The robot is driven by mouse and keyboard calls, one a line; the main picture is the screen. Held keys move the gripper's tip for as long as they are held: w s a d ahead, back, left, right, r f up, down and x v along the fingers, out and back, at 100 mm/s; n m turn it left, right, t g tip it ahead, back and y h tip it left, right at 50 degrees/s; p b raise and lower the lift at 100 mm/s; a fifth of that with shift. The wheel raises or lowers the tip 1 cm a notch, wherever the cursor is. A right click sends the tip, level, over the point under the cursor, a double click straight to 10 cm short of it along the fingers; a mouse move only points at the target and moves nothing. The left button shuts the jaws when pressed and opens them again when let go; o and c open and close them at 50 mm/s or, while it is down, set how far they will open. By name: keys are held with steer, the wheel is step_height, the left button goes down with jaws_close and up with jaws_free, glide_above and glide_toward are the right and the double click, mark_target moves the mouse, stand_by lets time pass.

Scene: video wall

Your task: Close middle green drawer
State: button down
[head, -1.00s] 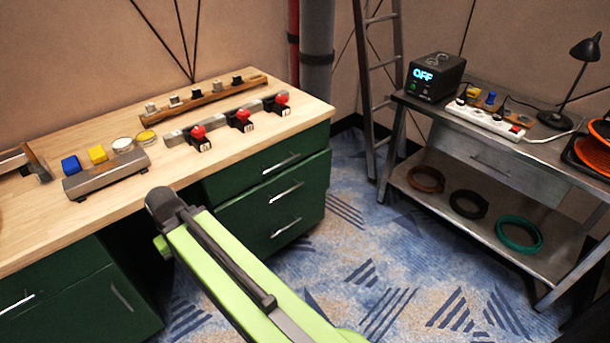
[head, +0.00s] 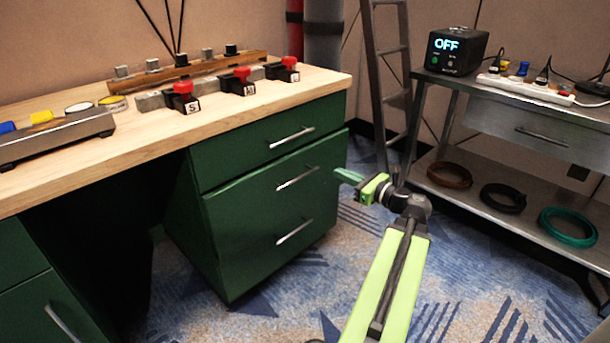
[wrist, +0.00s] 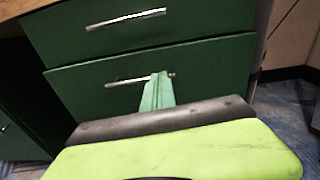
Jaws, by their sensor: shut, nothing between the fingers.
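The middle green drawer (head: 245,215) is in the cabinet under the wooden desk, with a silver bar handle (head: 298,178). Its front stands out a little past the top drawer (head: 230,155). My gripper (head: 347,176) is shut and empty, with green fingers, just right of the drawer in the head view. In the wrist view the closed fingers (wrist: 158,90) point toward the middle drawer front (wrist: 210,75) and overlap its handle (wrist: 112,84). Contact cannot be told.
The wooden desk (head: 150,140) carries red switches (head: 183,88) above the drawers. A metal workbench (head: 480,95) with coiled cables on its lower shelf stands to the right. A ladder (head: 388,60) leans behind. Carpet is free before the drawers.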

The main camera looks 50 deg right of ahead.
steer(key=s+d, duration=0.1)
glide_toward(308, 153)
steer(key=shift+m+h, duration=0.3)
steer(key=shift+m, duration=0.1)
steer(key=w, duration=0.7)
steer(key=shift+a, duration=0.15)
